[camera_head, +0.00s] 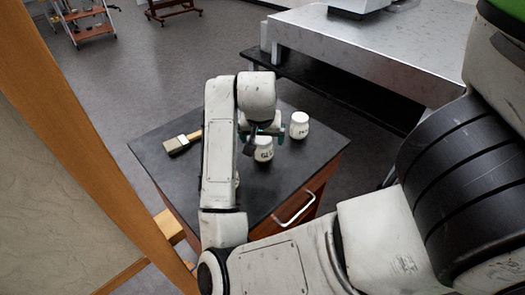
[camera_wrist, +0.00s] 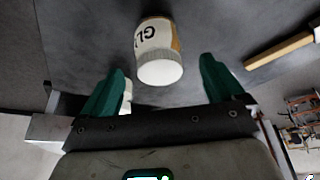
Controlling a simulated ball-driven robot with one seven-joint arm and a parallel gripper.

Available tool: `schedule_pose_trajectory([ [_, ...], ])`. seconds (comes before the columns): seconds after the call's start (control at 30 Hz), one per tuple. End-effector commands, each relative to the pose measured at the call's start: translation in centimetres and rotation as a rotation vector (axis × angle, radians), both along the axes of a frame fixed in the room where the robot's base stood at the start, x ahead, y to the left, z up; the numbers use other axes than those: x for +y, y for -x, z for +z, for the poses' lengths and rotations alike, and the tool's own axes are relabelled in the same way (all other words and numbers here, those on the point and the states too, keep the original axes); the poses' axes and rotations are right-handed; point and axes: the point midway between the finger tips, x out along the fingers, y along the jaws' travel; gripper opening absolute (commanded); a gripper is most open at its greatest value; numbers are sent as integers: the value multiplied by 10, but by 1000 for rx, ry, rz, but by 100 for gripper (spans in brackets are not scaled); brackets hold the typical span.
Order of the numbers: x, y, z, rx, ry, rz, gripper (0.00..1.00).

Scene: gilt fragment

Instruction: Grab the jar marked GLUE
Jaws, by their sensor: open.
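The jar marked GLUE (camera_head: 264,151) is white, with its lettering partly visible, and stands on the dark top of a small cabinet. In the wrist view, the jar (camera_wrist: 157,42) shows its white lid, a tan band and the letters "GL". My gripper (camera_head: 262,132) is above and close to this jar. Its teal fingers are open, and in the wrist view the jar appears across the gap between the fingertips (camera_wrist: 161,66). No finger clearly touches it.
A second white jar (camera_head: 299,126) stands to the right, its label unreadable; part of a white object shows behind the left finger in the wrist view. A large grey table (camera_head: 370,45) stands behind.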

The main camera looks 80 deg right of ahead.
Motion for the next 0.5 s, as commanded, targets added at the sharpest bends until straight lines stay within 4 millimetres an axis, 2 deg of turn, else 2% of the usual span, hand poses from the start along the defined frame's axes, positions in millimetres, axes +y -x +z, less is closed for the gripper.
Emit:
schedule_pose_trajectory([
  [0.03,-2,0,-11,0,-1,-1,95],
  [0.23,-10,-2,-35,-1,-1,0,95],
  [0.5,-13,-2,-38,0,0,1,95],
])
